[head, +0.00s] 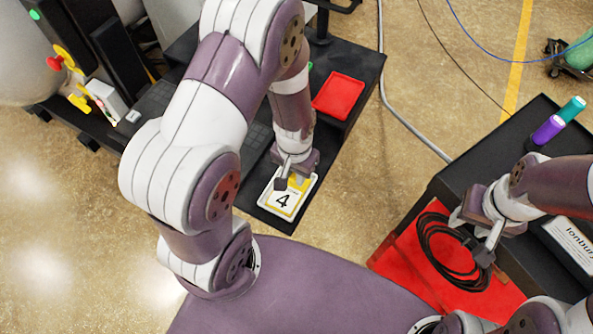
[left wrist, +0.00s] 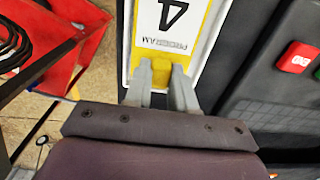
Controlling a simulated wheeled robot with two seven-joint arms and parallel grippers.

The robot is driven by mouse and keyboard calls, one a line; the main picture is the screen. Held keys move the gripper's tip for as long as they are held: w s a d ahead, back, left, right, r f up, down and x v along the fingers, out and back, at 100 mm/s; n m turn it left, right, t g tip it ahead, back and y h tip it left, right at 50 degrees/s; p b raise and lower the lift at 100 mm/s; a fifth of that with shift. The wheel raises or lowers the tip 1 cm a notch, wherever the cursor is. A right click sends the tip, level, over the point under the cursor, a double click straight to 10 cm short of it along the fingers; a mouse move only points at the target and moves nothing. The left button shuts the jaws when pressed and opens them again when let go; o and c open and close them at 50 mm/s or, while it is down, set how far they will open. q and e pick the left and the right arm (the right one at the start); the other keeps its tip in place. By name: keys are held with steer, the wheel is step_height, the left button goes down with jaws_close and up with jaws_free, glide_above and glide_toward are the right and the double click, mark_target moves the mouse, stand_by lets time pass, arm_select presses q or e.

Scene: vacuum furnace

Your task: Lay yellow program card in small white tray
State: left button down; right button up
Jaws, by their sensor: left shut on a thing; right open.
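The yellow program card (head: 284,201) carries a black 4 on a white face. It also shows in the left wrist view (left wrist: 165,43), print upside down. My left gripper (head: 294,179) is shut on the card's yellow tab (left wrist: 162,75). The small white tray (left wrist: 128,40) shows as a pale rim along the card's left side and near end. The card is over or inside the tray outline; I cannot tell whether it touches the tray floor. My right gripper (head: 470,238) is open and empty above a black cable coil.
The tray is at the near end of a black bench (head: 357,73), with a red tray (head: 338,95) and a keyboard (head: 258,140) farther back. At right, the black cable coil (head: 428,252) lies on a red surface (head: 405,240), beside a black cart with purple and teal cylinders (head: 549,129).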

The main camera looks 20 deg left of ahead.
arm_select(q)
steer(key=shift+w+a+f, duration=0.2)
steer(key=shift+w+f, duration=0.05)
steer(key=shift+w, duration=0.2)
steer(key=c, duration=0.9)
jaws_free()
steer(key=shift+c, duration=0.2)
steer(key=shift+s+d+r, duration=0.1)
steer(key=shift+s+r, duration=0.1)
steer(key=shift+s, duration=0.1)
steer(key=shift+w+r, duration=0.1)
steer(key=shift+r, duration=0.1)
steer(key=s+r+t+b, duration=0.1)
steer(key=s+r, duration=0.2)
steer(key=r, duration=0.9)
steer(key=shift+a+r+n, duration=0.3)
steer(key=shift+a+r, duration=0.1)
